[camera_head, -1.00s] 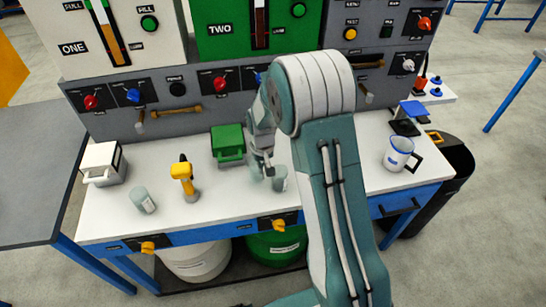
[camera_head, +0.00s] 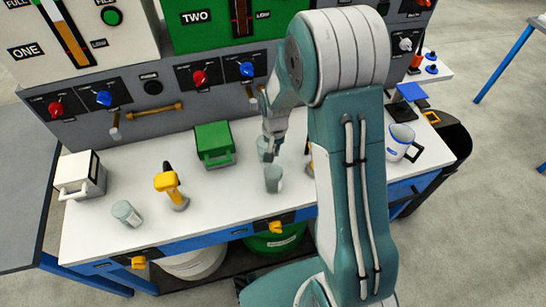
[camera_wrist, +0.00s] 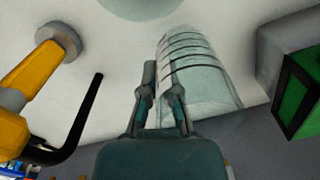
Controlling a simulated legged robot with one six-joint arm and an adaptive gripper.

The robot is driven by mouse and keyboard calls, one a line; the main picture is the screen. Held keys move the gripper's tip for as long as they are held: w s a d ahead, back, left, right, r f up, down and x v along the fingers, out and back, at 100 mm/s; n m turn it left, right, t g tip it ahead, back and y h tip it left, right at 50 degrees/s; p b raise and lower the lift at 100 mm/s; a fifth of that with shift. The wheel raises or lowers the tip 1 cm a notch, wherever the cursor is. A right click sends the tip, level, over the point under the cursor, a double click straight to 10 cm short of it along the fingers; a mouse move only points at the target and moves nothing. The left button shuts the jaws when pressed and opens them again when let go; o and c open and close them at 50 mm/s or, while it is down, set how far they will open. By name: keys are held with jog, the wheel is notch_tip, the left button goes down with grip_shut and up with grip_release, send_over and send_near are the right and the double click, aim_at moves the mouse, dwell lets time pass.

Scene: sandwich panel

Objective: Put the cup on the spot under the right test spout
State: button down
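A pale grey-green cylindrical cup (camera_head: 273,178) stands upright on the white counter (camera_head: 225,187), just below my gripper (camera_head: 268,152) in the head view. A similar pale shape (camera_head: 263,147) shows beside my gripper, partly hidden by it. The left spout (camera_head: 115,128) hangs from the panel.
A green box (camera_head: 214,144) and a yellow-handled tool (camera_head: 170,187) stand left of my gripper. A white box (camera_head: 80,175) is at far left. A white and blue mug (camera_head: 400,140) stands at right. The grey panel (camera_head: 60,125) bounds the back.

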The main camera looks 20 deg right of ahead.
jog(key=shift+f, duration=1.9)
jog(key=c, duration=0.8)
grip_release()
jog(key=shift+f, duration=0.1)
